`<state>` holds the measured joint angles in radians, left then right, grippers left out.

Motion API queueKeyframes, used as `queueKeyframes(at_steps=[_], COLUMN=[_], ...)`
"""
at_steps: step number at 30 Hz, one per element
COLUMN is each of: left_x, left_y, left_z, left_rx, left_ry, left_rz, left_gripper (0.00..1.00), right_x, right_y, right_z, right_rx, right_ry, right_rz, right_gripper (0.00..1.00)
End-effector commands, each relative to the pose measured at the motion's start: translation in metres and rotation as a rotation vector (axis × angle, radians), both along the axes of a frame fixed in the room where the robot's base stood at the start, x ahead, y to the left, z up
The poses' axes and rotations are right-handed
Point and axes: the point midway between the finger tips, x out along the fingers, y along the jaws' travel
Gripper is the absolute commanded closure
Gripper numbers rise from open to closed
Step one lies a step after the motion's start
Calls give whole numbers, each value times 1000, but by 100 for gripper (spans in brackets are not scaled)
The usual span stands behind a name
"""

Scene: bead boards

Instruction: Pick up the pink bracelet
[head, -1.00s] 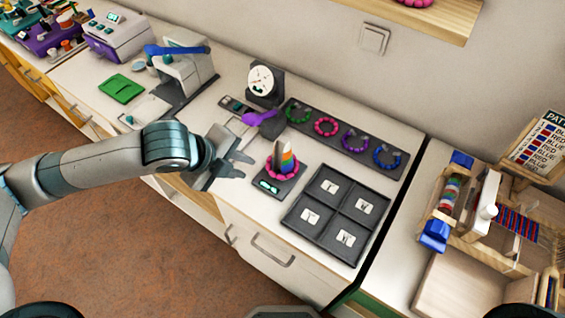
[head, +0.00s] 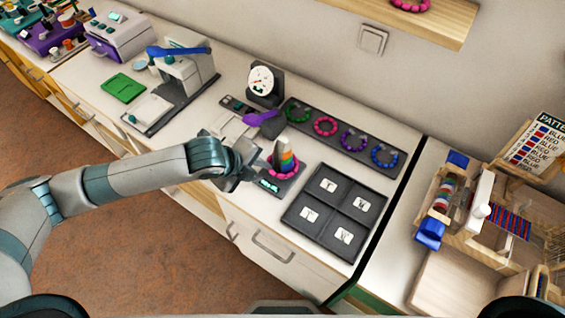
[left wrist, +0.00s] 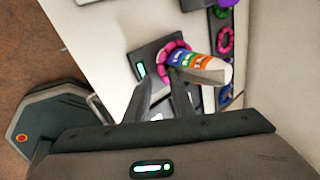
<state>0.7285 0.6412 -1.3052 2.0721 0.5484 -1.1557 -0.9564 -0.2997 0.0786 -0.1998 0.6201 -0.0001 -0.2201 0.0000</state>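A pink bracelet (head: 283,175) lies around the base of a striped cone (head: 285,157) on a small dark stand. In the left wrist view the pink bracelet (left wrist: 162,56) shows as a beaded ring around the cone's foot, and the cone (left wrist: 200,66) leans across the picture. My left gripper (head: 257,172) is just left of the stand, close to the bracelet. Whether a finger touches the bracelet I cannot tell. My right gripper is not in view.
Behind the cone a dark tray (head: 337,143) holds green, pink, purple and blue bracelets. A dark compartment tray (head: 331,214) with white cards stands to the right. A round dial (head: 262,80) and a purple scoop (head: 262,118) are behind. A bead loom (head: 480,215) is at far right.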

Motion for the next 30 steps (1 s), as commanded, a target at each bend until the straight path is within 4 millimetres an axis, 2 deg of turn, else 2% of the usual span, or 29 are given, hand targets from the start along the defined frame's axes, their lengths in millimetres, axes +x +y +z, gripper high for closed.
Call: queueKeyframes(at_steps=[5, 11, 18, 30], left_x=[3, 10, 17, 18], left_y=[-6, -18, -24, -24], left_z=[-6, -22, -41, -42], left_rx=[1, 0, 1, 0], left_ry=[2, 2, 1, 0], left_rz=[2, 0, 0, 0], left_gripper=[78, 78, 78, 78], right_x=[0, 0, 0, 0], right_y=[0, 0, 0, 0], right_z=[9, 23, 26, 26], right_rx=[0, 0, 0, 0], right_ry=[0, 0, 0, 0], right_rz=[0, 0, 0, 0], right_gripper=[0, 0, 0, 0])
